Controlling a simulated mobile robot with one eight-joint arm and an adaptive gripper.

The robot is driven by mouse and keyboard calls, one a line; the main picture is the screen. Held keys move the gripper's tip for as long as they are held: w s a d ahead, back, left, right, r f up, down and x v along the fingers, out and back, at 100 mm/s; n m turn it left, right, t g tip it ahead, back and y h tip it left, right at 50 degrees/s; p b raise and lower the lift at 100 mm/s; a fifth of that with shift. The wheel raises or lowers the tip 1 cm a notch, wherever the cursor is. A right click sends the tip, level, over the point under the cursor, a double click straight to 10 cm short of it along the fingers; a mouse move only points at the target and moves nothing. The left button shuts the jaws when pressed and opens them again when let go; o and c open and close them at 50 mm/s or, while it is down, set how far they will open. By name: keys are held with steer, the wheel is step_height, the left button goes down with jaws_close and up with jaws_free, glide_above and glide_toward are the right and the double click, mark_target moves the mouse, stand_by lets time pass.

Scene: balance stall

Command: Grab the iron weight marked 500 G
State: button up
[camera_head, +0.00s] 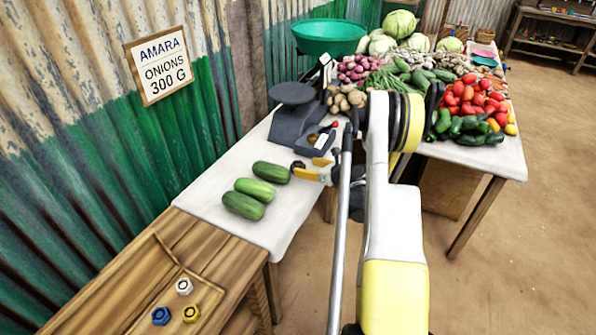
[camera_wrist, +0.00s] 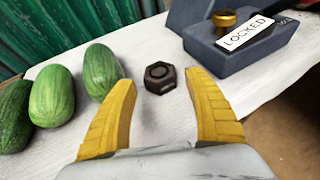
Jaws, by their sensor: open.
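A dark hexagonal iron weight (camera_wrist: 160,77) with a round recessed top stands on the white-covered table. Its marking is not readable. In the head view the weight (camera_head: 298,164) is a small dark shape beside the cucumbers. My gripper (camera_wrist: 161,80) is open, its yellow fingers spread to the left and right of the weight, which appears between and slightly beyond the tips. I see no contact. In the head view my gripper (camera_head: 311,168) is just right of the weight, low over the table.
Several cucumbers (camera_head: 254,189) lie left of the weight, one close to my left finger. The grey balance (camera_head: 290,120) with a LOCKED label (camera_wrist: 244,33) stands behind. A wooden tray (camera_head: 150,285) at the front left holds white, blue and yellow hexagonal pieces. Vegetables crowd the back right.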

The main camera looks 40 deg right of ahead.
mark_target(298, 164)
steer(key=b+x, duration=0.2)
steer(key=x, duration=0.2)
steer(key=shift+w+f, duration=0.1)
steer(key=shift+w, duration=0.15)
steer(key=shift+w+b, duration=0.3)
steer(key=shift+w, duration=0.05)
steer(key=c, duration=1.3)
